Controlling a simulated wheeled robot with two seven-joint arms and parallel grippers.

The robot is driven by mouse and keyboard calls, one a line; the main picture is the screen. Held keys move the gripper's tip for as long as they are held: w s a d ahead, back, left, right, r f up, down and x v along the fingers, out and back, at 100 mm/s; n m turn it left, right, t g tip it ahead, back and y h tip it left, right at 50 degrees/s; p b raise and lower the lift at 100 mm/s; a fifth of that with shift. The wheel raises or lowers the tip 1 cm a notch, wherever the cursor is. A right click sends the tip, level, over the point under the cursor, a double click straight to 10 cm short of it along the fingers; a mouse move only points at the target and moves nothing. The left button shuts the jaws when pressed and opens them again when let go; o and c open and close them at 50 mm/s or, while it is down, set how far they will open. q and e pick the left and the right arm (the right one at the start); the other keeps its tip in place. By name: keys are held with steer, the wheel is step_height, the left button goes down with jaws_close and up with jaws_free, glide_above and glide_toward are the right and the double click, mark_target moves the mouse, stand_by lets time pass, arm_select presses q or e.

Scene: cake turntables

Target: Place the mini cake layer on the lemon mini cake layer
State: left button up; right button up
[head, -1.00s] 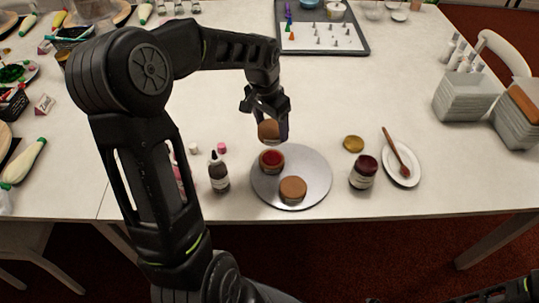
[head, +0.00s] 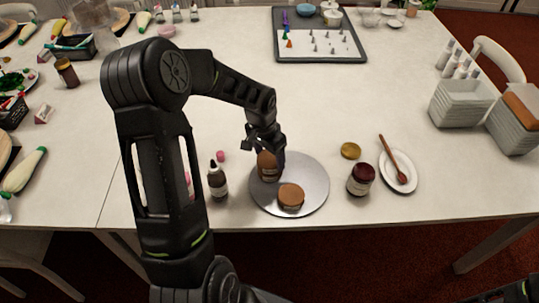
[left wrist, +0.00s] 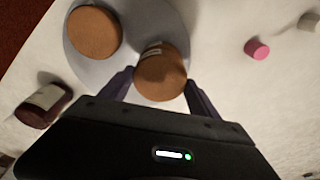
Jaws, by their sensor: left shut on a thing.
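My left gripper (head: 267,150) is shut on a round brown mini cake layer (head: 267,160). In the left wrist view the held layer (left wrist: 160,74) sits between the two fingers. It is right over a small cake (head: 271,177) on the left part of the silver turntable (head: 311,168). The held layer hides that cake's top, and I cannot tell whether the two touch. A pale label shows at the held layer's far edge in the wrist view, too small to read. A second brown cake (head: 291,196) stands at the turntable's front.
A dark dropper bottle (head: 217,181) stands left of the turntable, with a pink cap (head: 221,156) behind it. A jam jar (head: 360,180), a gold lid (head: 350,151) and a plate with a wooden spoon (head: 411,180) are on the right.

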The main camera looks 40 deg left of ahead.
mark_target(265, 162)
arm_select(q)
steer(key=shift+f, duration=0.15)
steer(key=shift+f, duration=0.25)
steer(key=o, duration=1.4)
steer(key=shift+r, duration=0.1)
steer(key=shift+c, duration=0.2)
steer(key=shift+r, duration=0.15)
step_height(265, 162, up, 12)
steer(key=s+b, duration=0.1)
steer(key=shift+s, duration=0.4)
steer(key=shift+a, duration=0.1)
